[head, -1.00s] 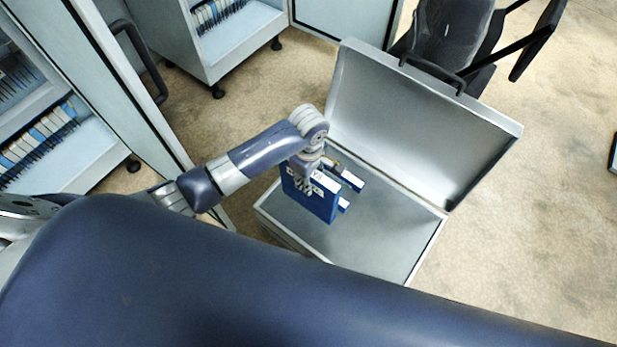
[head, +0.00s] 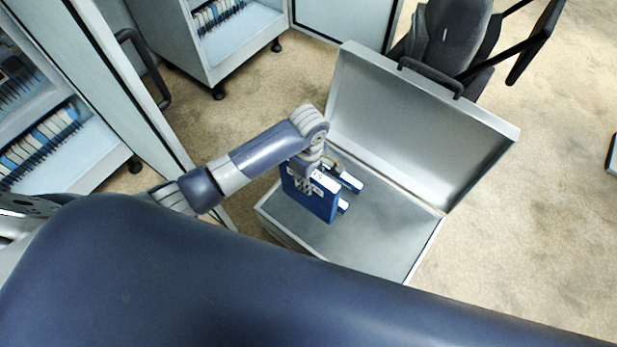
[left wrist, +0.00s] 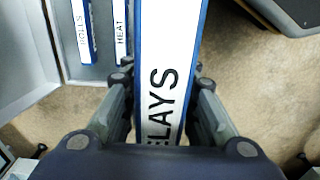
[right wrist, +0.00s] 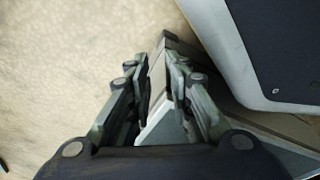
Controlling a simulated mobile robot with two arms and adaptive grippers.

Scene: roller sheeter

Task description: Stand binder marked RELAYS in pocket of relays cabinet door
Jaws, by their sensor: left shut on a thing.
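The blue RELAYS binder (head: 310,199) has a white spine label, and its letters show in the left wrist view (left wrist: 168,45). My left gripper (head: 317,183) is shut on it, with one finger on each side of the spine. It is upright over the open metal case (head: 395,235); I cannot tell whether it touches the case. My right gripper (right wrist: 160,76) shows only in the right wrist view; its fingers are apart, with a grey edge behind the gap. I cannot pick out the relays cabinet's door pocket.
Two more blue binders, ROLLS (left wrist: 83,30) and HEAT (left wrist: 120,30), are in the case. Its raised lid (head: 425,125) stands behind. A cabinet door with a dark handle (head: 133,48) and cabinets with shelved binders (head: 45,135) are at left. A chair (head: 450,40) stands behind the lid.

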